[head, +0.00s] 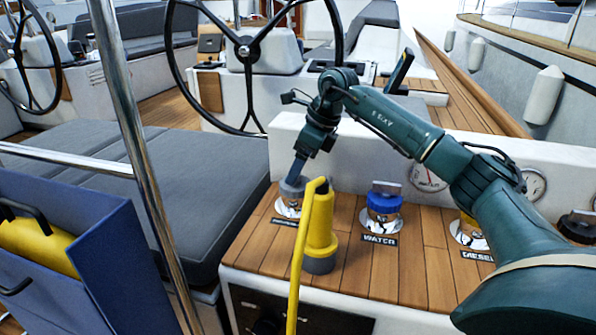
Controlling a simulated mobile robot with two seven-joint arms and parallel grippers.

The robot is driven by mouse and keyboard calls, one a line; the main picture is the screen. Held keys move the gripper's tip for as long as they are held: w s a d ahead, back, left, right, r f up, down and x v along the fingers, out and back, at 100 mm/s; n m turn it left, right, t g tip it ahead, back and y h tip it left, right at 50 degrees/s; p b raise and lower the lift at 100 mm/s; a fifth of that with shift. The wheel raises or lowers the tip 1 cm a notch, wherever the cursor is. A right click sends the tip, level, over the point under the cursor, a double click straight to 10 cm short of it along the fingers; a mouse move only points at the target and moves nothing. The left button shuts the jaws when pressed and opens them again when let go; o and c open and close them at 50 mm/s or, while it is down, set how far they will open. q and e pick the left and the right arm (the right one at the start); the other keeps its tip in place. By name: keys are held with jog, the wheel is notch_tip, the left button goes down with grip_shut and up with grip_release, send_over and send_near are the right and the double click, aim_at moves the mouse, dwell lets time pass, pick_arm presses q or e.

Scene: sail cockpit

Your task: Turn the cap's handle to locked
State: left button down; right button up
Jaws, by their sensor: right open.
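My right gripper (297,174) comes down from above, with its fingertips at a grey cap (291,188) at the left of the wooden deck. The jaws are open, but the gap between the fingers is hard to see at this angle. I cannot tell whether they touch the cap. The cap's handle is mostly hidden by the fingers, so its angle cannot be read. My left gripper is out of view.
The upright yellow tool (321,232) with its yellow hose (297,265) stands just in front of the grey cap. To the right are a blue cap (384,203) labelled WATER, a yellow cap labelled DIESEL (478,255), partly behind my arm, and a black cap (577,230).

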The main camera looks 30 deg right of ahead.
jog(key=shift+w+a+f, duration=0.2)
jog(key=shift+f, duration=0.45)
jog(key=shift+c, duration=0.6)
